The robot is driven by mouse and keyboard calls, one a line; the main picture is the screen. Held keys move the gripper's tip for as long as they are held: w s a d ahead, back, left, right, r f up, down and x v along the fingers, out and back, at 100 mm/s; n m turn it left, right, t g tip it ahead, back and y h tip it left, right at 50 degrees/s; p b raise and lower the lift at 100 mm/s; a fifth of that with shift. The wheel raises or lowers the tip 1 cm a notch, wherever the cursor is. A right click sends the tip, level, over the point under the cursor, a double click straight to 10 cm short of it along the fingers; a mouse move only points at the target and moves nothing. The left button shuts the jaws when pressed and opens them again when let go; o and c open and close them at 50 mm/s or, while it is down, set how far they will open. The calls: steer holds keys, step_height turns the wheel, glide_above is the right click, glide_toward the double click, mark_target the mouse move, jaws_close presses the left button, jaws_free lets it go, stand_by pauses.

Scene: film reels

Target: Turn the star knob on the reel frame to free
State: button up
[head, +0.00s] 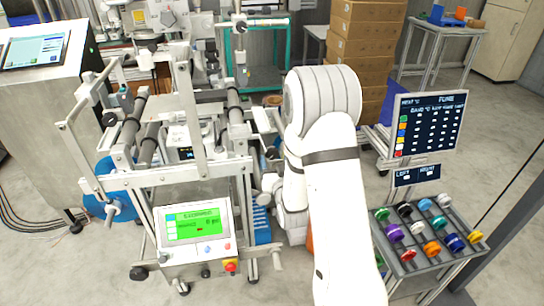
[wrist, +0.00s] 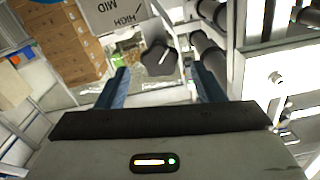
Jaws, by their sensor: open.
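In the wrist view, a dark star knob (wrist: 159,57) shows beyond and between my gripper's two blue fingers. My gripper (wrist: 160,70) is open, with space on both sides of the knob; I cannot tell whether the fingertips reach level with it. Beside the knob is a pale plate (wrist: 113,14) with upside-down lettering that reads MID and HIGH. No "free" mark is legible. In the head view, the metal reel frame (head: 187,112) with dark rollers stands left of my white arm. The knob is not clearly visible there, and my arm hides much of the gripper.
A control panel with a green screen (head: 194,226) is on the frame's front. At right, a rack (head: 403,268) holds several coloured reels under a dark display (head: 428,124). Stacked cardboard boxes (head: 366,48) stand behind. Dark rollers (wrist: 207,50) and rails lie close right of the knob in the wrist view.

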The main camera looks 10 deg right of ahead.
mark_target(273, 155)
steer(key=shift+w, duration=1.75)
steer(key=c, duration=1)
steer(key=shift+f+n+b, duration=0.25)
steer(key=shift+n+b, duration=0.05)
steer(key=shift+b, duration=0.4)
steer(key=n+b, duration=0.1)
steer(key=b, duration=0.1)
steer(key=shift+n+b, duration=0.3)
steer(key=shift+n, duration=0.1)
steer(key=shift+n+b, duration=0.8)
steer(key=shift+b, duration=0.05)
steer(key=shift+r+n, duration=0.25)
steer(key=shift+n, duration=0.15)
